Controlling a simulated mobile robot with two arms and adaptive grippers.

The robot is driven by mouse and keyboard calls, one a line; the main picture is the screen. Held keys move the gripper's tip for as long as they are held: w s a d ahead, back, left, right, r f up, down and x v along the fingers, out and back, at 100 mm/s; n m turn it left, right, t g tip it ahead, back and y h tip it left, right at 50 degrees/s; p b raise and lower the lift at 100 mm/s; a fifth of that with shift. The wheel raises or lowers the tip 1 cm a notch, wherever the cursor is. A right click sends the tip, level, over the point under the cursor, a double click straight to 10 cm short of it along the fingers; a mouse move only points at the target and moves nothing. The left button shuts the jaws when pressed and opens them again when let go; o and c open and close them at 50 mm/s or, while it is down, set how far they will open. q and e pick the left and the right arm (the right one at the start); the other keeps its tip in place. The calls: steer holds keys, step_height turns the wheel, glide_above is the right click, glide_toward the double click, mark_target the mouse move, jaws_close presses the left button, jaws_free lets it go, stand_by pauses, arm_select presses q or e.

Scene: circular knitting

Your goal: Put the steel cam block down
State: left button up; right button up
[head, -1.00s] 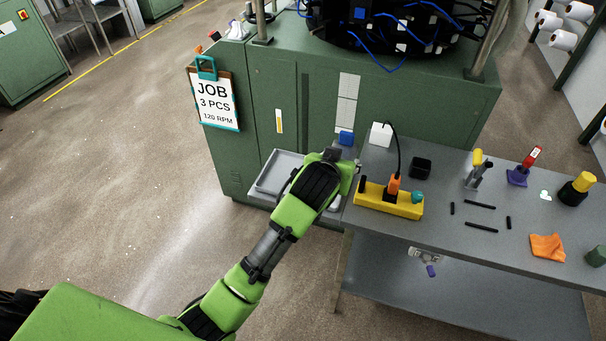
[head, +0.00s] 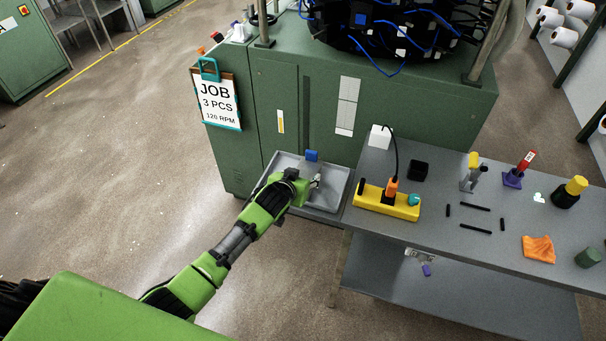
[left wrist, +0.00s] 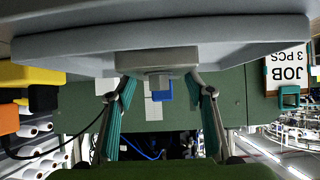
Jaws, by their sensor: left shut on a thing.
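My left gripper (head: 306,184) is over the shallow grey tray (head: 334,200) beside the green machine. In the left wrist view, its two teal-padded fingers (left wrist: 160,88) close on the steel cam block (left wrist: 157,58), a light grey block under the tray-like grey surface at the top of the picture. A small blue piece (head: 311,155) shows just beyond the gripper, and between the fingers in the left wrist view (left wrist: 163,92). My wrist mostly hides the block in the head view. I cannot tell whether the block touches the tray. My right gripper is out of view.
The green machine cabinet (head: 390,110) stands behind the tray. The floor to the left is clear.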

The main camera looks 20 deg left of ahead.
arm_select(q)
steer(key=o, duration=1.6)
steer(key=shift+f, duration=0.1)
steer(key=shift+c, duration=0.2)
